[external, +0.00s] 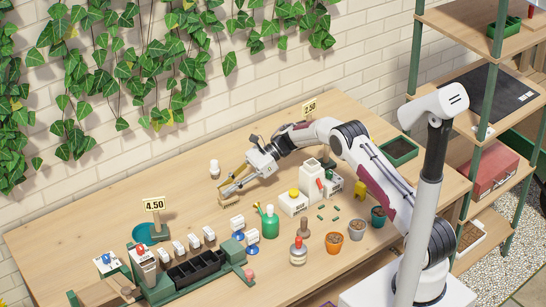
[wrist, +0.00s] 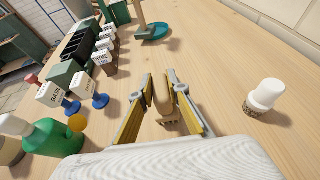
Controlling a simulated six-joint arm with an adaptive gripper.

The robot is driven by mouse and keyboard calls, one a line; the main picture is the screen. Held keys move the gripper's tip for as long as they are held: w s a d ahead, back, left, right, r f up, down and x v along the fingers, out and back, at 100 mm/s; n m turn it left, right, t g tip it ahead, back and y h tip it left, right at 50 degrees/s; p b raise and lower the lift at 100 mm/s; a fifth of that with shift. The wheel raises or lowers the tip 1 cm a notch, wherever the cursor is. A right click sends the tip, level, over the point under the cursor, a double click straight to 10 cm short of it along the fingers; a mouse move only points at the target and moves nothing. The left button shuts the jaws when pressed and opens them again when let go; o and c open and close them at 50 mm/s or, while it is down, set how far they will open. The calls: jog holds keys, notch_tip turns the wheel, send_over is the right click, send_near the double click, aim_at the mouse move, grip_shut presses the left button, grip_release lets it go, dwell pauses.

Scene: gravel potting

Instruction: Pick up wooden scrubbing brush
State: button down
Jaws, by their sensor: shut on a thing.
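The wooden scrubbing brush (wrist: 161,97) is a small tan block with short bristles on its underside. In the wrist view it is between the two yellow-padded fingers of my gripper (wrist: 163,102), which are shut on it. In the external view my gripper (external: 232,189) reaches down at the middle of the table, and the brush (external: 226,201) shows at its fingertips, close to the tabletop. I cannot tell whether the brush touches the table. Part of the brush is hidden by the fingers.
A white-capped jar (wrist: 265,96) stands to the right in the wrist view. A teal saucer (wrist: 152,31) lies ahead. The tabletop around the brush is clear.

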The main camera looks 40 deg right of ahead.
aim_at(227, 186)
jog(key=shift+r, duration=0.15)
jog(key=shift+r, duration=4.9)
